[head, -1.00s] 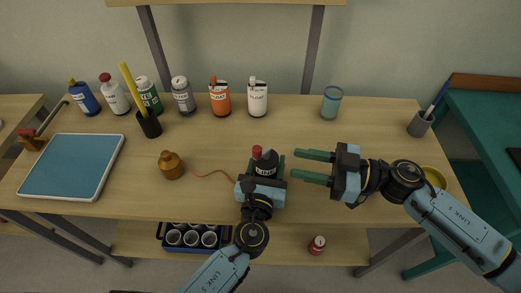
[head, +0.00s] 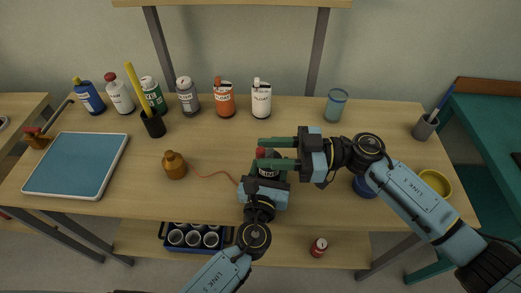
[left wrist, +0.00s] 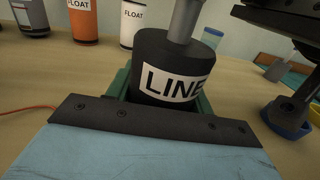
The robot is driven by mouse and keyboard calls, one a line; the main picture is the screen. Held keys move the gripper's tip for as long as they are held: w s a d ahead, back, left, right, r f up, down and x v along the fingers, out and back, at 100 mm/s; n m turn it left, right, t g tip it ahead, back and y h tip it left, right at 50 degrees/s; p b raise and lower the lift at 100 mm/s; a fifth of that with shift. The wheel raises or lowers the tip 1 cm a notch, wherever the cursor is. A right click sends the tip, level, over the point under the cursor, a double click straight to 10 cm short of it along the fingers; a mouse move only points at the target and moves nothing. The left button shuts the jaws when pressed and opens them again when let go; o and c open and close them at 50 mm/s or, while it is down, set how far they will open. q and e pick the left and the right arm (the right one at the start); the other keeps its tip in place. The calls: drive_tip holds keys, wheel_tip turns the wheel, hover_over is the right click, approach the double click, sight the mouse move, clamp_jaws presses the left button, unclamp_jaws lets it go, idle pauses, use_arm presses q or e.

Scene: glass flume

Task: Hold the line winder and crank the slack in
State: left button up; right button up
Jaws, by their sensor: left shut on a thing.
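The line winder (head: 268,172) is a dark drum labelled LINE with a red crank knob (head: 261,153) on top. It stands upright near the table's front edge. My left gripper (head: 265,180) is shut on its body; the left wrist view shows the drum (left wrist: 168,75) close up between green fingers, with a grey post above it. My right gripper (head: 259,153) is open, its two green fingers reaching left over the winder, with the red knob between them. Whether they touch the knob cannot be told. An orange line (head: 216,175) runs from the winder to a brown weight-like piece (head: 174,166).
Several bottles and float cans, such as the orange one (head: 225,100), line the back. A blue-topped tray (head: 77,164) lies at left. A blue cup (head: 336,105), a pen cup (head: 425,127) and a yellow bowl (head: 436,183) are at right. The table's middle is fairly clear.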

sight(258, 149)
drive_tip(key=shift+a, duration=1.15)
clamp_jaws()
drive_tip(key=shift+w+a+m+t, duration=0.15)
drive_tip(key=shift+m+t, duration=0.85)
drive_tip(key=shift+t, duration=0.6)
drive_tip(key=shift+w+a+m+t+h, duration=0.15)
drive_tip(key=shift+m+t+h, duration=0.2)
drive_tip(key=shift+m+t, duration=0.55)
drive_tip(key=shift+w+m+t+h, duration=0.15)
drive_tip(key=shift+m+t+h, duration=0.3)
drive_tip(key=shift+t, duration=0.75)
unclamp_jaws()
